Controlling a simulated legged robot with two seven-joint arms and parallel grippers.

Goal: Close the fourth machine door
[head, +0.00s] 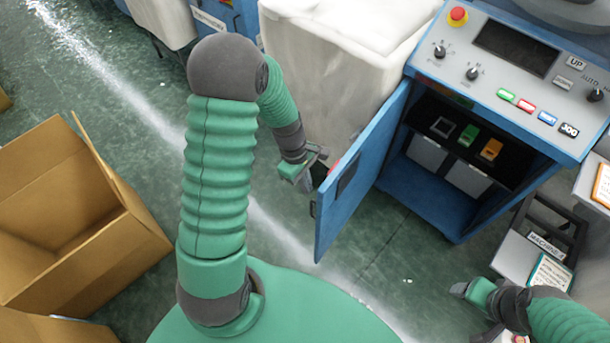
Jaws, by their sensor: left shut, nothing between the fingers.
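A blue machine door (352,180) stands wide open, swung out to the left of its blue cabinet (425,200). The open cabinet shows a dark shelf with switches and grey boxes inside. My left gripper (312,172) is shut and empty, on the left side of the door near its outer edge. I cannot tell whether it touches the door. My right gripper (465,290) is at the lower right, below the cabinet and apart from the door; its fingers are too small and unclear to read.
A control panel (515,70) with buttons and knobs tops the cabinet. A white covered bin (335,60) stands behind the door. Open cardboard boxes (75,215) are at the left. A stand with a machine sign (545,245) is at the right. Floor before the cabinet is clear.

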